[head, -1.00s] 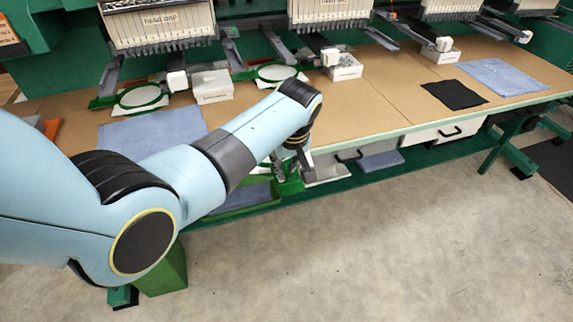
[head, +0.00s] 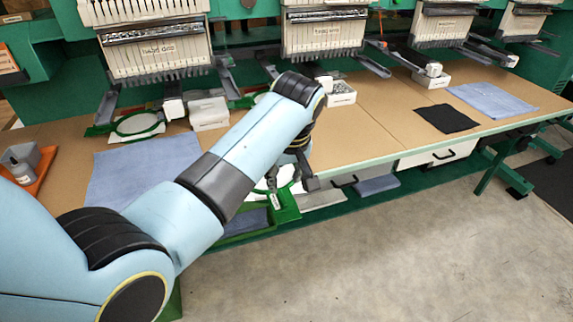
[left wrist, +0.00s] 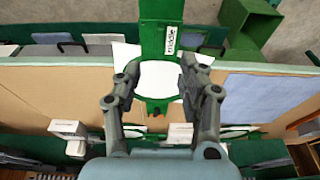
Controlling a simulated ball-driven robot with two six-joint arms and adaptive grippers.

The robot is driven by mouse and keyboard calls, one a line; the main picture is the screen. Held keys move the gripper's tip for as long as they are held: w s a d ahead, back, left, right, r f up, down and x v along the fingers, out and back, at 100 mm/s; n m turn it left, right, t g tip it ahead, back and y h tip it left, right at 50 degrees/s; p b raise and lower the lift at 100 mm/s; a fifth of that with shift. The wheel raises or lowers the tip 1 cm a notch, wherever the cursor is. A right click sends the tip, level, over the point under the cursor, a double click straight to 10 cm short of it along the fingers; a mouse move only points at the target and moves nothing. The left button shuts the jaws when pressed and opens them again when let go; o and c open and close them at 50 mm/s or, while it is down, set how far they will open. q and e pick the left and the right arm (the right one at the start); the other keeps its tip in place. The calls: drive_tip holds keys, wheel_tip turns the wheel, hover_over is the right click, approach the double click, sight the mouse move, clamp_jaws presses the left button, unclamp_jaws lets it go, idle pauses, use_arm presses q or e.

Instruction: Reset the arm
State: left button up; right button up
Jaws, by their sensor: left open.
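My left arm reaches in from the left in the head view, its gripper (head: 291,180) pointing down at the table's front edge. In the left wrist view the gripper (left wrist: 158,80) is open, its two fingers spread apart. A green hoop with white cloth (left wrist: 160,82) shows between and beyond the fingers. Its green bracket (left wrist: 160,12) carries a small white label. I cannot tell whether the fingers touch the hoop. In the head view the gripper partly hides this hoop. My right gripper is not in view.
The brown table (head: 345,145) holds a blue cloth (head: 140,170), a black cloth (head: 447,118), another blue cloth (head: 492,98) and white boxes (head: 208,113). An orange tray (head: 38,170) lies at the left. Embroidery heads (head: 155,40) stand behind. The floor at lower right is clear.

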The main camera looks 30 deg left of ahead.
use_arm(q)
wheel_tip(320, 180, up, 5)
drive_tip(key=s+a+f+m+g+b, duration=0.1)
drive_tip(key=s+f+b, duration=0.2)
drive_tip(key=s+f, duration=0.65)
drive_tip(key=s+a+f+m+g+b, duration=0.1)
drive_tip(key=s+f+g+b, duration=0.15)
drive_tip(key=s+f, duration=0.65)
drive_tip(key=s+f+m+g+b, duration=0.1)
drive_tip(key=s+f+b, duration=0.3)
drive_tip(key=f, duration=1)
drive_tip(key=s+a+f+m+t+b, duration=0.1)
drive_tip(key=s+f+m+b, duration=0.2)
drive_tip(key=s+f, duration=0.8)
drive_tip(key=s+a+f+m+t+h+b, duration=0.1)
drive_tip(key=s+a+f+m+t+b, duration=0.1)
drive_tip(key=s+f, duration=0.9)
drive_tip(key=shift+s+f+m+b, duration=0.2)
drive_tip(key=shift+s+m+b, duration=0.35)
drive_tip(key=shift+s+m, duration=0.7)
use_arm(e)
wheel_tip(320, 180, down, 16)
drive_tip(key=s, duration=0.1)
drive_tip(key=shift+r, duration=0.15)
use_arm(q)
drive_tip(key=shift+t, duration=0.25)
